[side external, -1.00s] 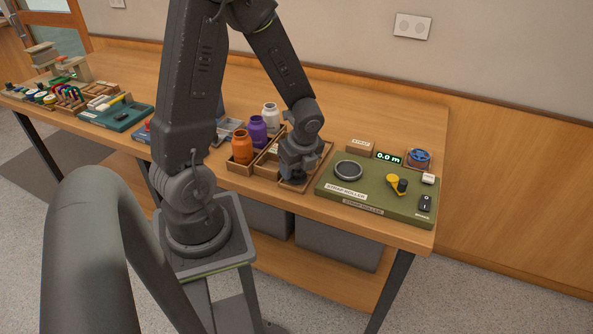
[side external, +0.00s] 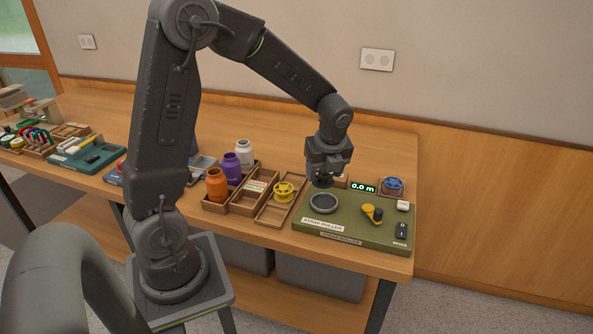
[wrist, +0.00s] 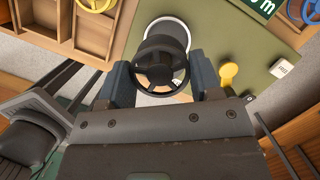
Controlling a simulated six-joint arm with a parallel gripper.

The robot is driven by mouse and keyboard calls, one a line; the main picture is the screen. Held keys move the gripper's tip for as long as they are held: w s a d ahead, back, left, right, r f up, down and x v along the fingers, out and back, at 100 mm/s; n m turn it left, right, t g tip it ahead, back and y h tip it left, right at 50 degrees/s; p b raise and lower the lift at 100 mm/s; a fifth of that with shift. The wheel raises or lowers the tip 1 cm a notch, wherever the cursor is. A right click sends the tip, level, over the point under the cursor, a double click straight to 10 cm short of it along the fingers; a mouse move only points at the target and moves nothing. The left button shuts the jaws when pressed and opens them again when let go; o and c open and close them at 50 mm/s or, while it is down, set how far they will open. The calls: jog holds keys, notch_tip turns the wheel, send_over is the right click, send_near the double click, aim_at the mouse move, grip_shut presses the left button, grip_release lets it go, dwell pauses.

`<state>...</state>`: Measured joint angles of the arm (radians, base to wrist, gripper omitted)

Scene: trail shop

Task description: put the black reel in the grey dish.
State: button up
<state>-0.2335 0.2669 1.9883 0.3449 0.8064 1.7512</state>
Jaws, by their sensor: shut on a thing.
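The black reel (wrist: 160,60) is gripped between the two fingers of my gripper (wrist: 162,78) in the wrist view. In the side view my gripper (side external: 324,174) points down above the green strap roller board, and the dark reel (side external: 322,183) shows just under its fingers. The round grey dish (side external: 324,204) lies on the board just below the reel, with a gap showing between them. In the wrist view the reel covers much of the dish, whose pale rim (wrist: 186,47) shows around it.
The green board (side external: 350,228) also carries a yellow crank (side external: 372,213), a switch (side external: 401,230) and a 0.0 m display (side external: 362,187). A blue reel (side external: 393,186) sits behind. Left are wooden trays (side external: 268,214) with a yellow reel (side external: 284,191) and orange, purple and white jars.

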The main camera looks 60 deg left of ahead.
aim_at(327, 183)
jog(key=shift+w+d+f, duration=0.15)
jog(key=shift+w+f, duration=0.15)
jog(key=shift+f, duration=2)
jog(key=shift+f, duration=0.2)
jog(key=shift+f, duration=0.3)
jog(key=shift+f, duration=0.5)
dwell(0.5)
jog(key=o, duration=1.2)
